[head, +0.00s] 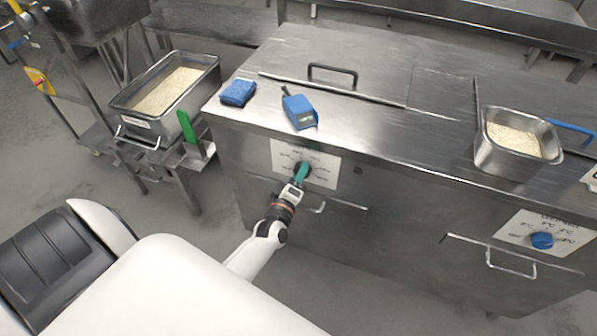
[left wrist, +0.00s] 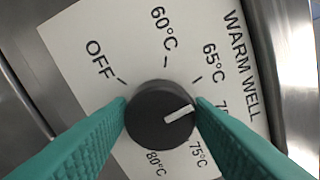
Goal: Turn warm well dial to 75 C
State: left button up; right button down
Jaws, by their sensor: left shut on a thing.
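The warm well dial (left wrist: 148,122) is a round black knob on a white label plate (head: 318,172) on the counter's front. Its white pointer (left wrist: 179,114) points right and slightly up in the left wrist view, between the 65°C mark and the partly covered 70°C label. The 75°C label (left wrist: 200,155) is lower right of the dial. My left gripper (head: 301,170) has teal fingers closed on the dial, one on each side. The right finger hides part of the 70°C label. My right gripper is not in view.
A second panel with a blue knob (head: 542,240) is at the right. Drawer handles (head: 512,265) stick out below the panels. A larger rice pan (head: 195,98) stands left.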

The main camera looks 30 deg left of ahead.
pick_arm(q)
jog(key=shift+w+d+r+m+p, duration=0.1)
jog(key=shift+m+p, duration=0.8)
jog(key=shift+m, duration=3.05)
jog(key=shift+d+r+m+p, duration=0.1)
jog(key=shift+m+p, duration=0.75)
jog(key=shift+m, duration=3.1)
jog(key=shift+a, duration=0.1)
jog(key=o, duration=1)
jog(key=shift+f, duration=0.1)
jog(key=v, duration=1.2)
